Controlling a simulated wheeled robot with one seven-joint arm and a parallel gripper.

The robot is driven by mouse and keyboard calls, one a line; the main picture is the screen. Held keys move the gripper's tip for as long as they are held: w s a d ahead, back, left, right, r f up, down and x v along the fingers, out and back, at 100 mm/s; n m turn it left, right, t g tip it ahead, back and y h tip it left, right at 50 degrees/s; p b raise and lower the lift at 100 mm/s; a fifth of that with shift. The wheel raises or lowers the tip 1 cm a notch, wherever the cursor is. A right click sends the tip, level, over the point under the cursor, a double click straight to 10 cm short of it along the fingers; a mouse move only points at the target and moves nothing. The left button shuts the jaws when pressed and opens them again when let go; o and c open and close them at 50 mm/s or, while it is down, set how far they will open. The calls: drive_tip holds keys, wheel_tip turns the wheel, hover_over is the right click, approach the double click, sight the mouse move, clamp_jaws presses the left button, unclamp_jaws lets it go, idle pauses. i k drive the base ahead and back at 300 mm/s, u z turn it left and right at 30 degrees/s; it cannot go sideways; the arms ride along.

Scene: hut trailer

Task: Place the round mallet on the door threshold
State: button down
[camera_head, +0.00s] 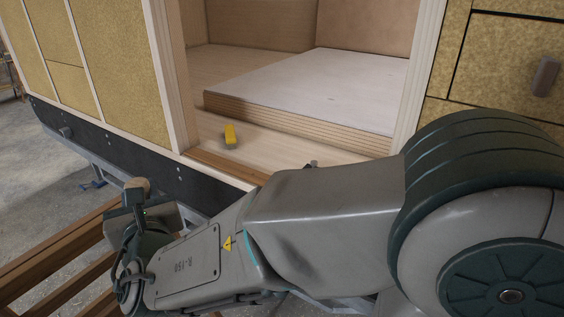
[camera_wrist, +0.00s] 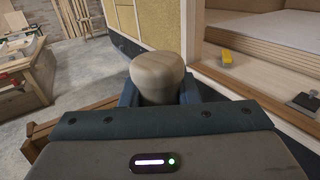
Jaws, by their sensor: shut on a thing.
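The round mallet shows as a rounded beige-brown wooden head (camera_wrist: 157,76) between the fingers of my gripper (camera_wrist: 160,95) in the wrist view. My gripper is shut on it. In the head view only a small part of the mallet (camera_head: 140,184) shows above my gripper (camera_head: 135,200), left of the doorway and in front of the dark wall base. The rest of the mallet is hidden. The door threshold (camera_head: 228,168) is the wooden sill at the bottom of the door opening, to the right of my gripper. It also shows in the wrist view (camera_wrist: 245,86).
A yellow block-like item (camera_head: 230,136) lies on the floor just inside the doorway. A dark metal item (camera_wrist: 303,102) sits at the sill's right in the wrist view. Wooden slats (camera_head: 60,255) lie below my gripper. A wooden crate (camera_wrist: 25,75) stands at far left.

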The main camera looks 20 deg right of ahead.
sight(271, 167)
drive_tip(key=z, duration=0.25)
drive_tip(key=i, duration=0.65)
drive_tip(key=z, duration=0.8)
drive_tip(key=i, duration=0.55)
drive_tip(key=z, duration=0.35)
